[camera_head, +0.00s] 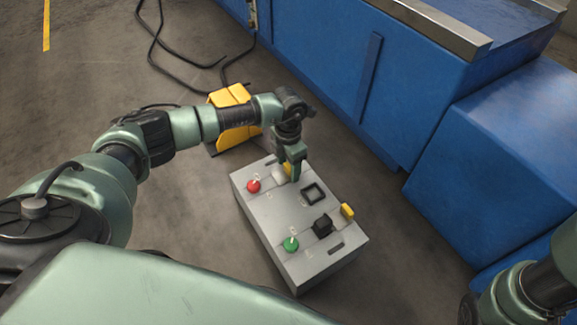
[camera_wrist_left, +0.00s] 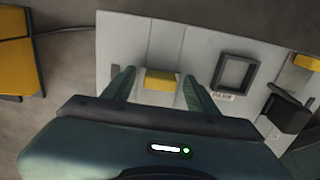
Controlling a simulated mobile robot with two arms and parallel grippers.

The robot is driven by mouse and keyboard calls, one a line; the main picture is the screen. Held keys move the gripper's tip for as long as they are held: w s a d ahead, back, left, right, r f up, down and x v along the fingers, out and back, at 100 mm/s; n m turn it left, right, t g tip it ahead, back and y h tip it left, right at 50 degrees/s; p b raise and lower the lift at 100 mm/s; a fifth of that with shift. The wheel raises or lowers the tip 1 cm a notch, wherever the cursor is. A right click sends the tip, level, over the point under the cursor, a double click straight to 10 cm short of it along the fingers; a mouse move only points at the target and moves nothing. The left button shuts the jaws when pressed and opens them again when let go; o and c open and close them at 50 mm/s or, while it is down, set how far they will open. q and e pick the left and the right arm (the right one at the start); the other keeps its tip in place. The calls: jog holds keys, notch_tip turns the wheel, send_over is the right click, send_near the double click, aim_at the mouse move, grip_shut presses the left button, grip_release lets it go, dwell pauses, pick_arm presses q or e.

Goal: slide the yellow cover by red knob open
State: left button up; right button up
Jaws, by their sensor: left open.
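A grey box (camera_head: 275,217) stands on the floor, with a red knob (camera_head: 253,186) near its far left corner and a green knob (camera_head: 290,244) near its front. The yellow cover (camera_wrist_left: 161,80) on the red-knob side is a small yellow block on the box top. In the head view my left gripper mostly hides it. My left gripper (camera_wrist_left: 158,88) is open over the box, one finger on each side of this yellow block. Contact with the block cannot be told. Only part of my right arm shows at the lower right; its fingers are not visible.
The box top also bears a black square frame (camera_head: 313,194), a black block (camera_head: 322,225) and a second yellow block (camera_head: 347,210) at the right edge. A yellow case (camera_head: 233,137) stands behind the box. Large blue cabinets (camera_head: 345,80) stand behind and right.

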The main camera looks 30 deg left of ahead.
pick_arm(q)
grip_shut()
dwell(1.3)
